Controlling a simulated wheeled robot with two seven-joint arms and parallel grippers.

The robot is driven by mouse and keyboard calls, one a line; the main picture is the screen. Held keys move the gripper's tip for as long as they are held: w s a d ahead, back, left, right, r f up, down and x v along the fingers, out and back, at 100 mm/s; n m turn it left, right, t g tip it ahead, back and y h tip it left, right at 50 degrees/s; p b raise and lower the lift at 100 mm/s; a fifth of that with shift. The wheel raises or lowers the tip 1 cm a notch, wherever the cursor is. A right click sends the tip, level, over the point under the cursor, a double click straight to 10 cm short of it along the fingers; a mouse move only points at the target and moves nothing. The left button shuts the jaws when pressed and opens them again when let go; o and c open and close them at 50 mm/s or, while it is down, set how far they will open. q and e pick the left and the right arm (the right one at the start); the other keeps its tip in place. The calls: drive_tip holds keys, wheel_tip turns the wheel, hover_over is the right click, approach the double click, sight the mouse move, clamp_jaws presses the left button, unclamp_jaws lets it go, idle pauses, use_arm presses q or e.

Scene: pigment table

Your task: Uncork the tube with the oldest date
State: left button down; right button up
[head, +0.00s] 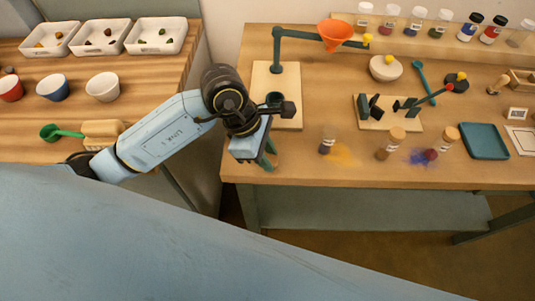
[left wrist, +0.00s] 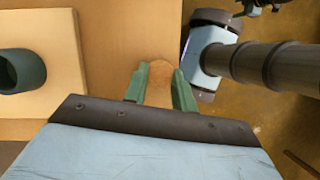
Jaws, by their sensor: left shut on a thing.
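My left gripper (head: 268,155) is at the left front edge of the pigment table. It is shut on a cork (left wrist: 160,78), seen between the green fingers in the left wrist view (left wrist: 159,92). Three small tubes stand on the table. The left tube (head: 326,143) has dark content and shows no cork on top. The middle tube (head: 386,147) and the right tube (head: 442,146) both have corks. Any dates on their labels are too small to read.
A wooden board with a green stand (head: 276,60) and orange funnel (head: 335,33) is behind my gripper. Yellow powder (head: 345,155) and blue powder (head: 420,157) lie near the tubes. A teal tray (head: 485,141) is at right. Stoppered jars (head: 415,20) line the back shelf.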

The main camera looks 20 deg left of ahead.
use_arm(q)
drive_tip(key=shift+f, duration=0.3)
drive_tip(key=c, duration=1.1)
unclamp_jaws()
drive_tip(key=shift+f, duration=0.1)
drive_tip(key=shift+c, duration=0.2)
drive_tip(key=v, duration=1.2)
drive_tip(key=shift+p, duration=0.35)
drive_tip(key=shift+s, duration=0.1)
